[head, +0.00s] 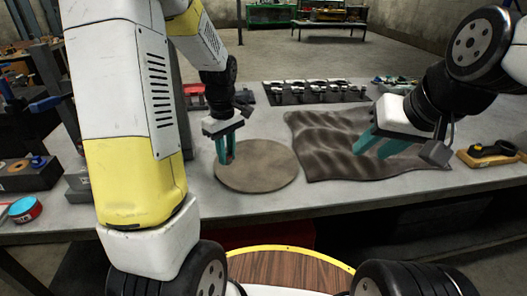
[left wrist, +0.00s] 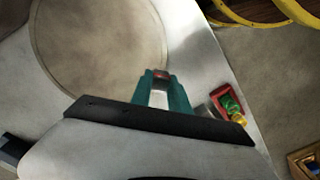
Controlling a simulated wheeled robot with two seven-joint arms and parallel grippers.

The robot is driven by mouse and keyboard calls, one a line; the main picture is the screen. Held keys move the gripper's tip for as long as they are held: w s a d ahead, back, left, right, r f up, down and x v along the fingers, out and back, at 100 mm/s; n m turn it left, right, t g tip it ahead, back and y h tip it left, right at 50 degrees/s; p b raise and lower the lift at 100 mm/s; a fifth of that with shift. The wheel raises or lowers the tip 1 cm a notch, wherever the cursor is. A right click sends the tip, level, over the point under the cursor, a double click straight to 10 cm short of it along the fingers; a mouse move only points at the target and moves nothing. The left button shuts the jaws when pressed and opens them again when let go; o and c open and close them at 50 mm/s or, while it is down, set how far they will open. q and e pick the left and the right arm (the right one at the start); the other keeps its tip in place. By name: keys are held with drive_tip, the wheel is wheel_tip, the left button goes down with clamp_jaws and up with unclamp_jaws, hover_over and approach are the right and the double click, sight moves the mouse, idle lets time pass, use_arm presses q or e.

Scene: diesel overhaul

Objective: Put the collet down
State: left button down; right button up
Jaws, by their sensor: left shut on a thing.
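My left gripper (head: 227,158) points down over the left part of a round brown mat (head: 265,170) on the grey workbench. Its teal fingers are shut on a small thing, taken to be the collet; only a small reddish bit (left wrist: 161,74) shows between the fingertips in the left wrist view. The fingers hide most of it. I cannot tell whether it touches the mat. The mat also shows in the left wrist view (left wrist: 95,45), to the left of the fingertips. My right gripper (head: 370,146) is open, with its teal fingers apart over a wrinkled brown cloth (head: 325,150).
A row of metal parts on a dark rack (head: 315,92) stands behind the mat. A round red and blue tin (head: 24,209) is at the far left. A wooden block with a black part (head: 492,155) lies at the right. Bare bench runs along the front edge.

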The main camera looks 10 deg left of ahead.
use_arm(q)
drive_tip(key=s+f+n, duration=0.1)
drive_tip(key=s+n, duration=0.1)
drive_tip(key=n, duration=0.1)
drive_tip(key=s+a+n, duration=0.1)
drive_tip(key=s+n, duration=0.2)
drive_tip(key=s+f+n, duration=0.1)
drive_tip(key=s+n, duration=0.1)
drive_tip(key=n, duration=0.2)
drive_tip(key=shift+s+a+f, duration=0.15)
drive_tip(key=shift+s+f, duration=0.1)
drive_tip(key=shift+f, duration=0.1)
hover_over(244, 169)
drive_tip(key=shift+w+f, duration=0.2)
drive_tip(key=shift+f, duration=0.6)
drive_tip(key=shift+s+f, duration=0.1)
drive_tip(key=shift+f, duration=1.65)
drive_tip(key=shift+f, duration=0.15)
drive_tip(key=c, duration=1.3)
unclamp_jaws()
drive_tip(key=shift+o, duration=0.2)
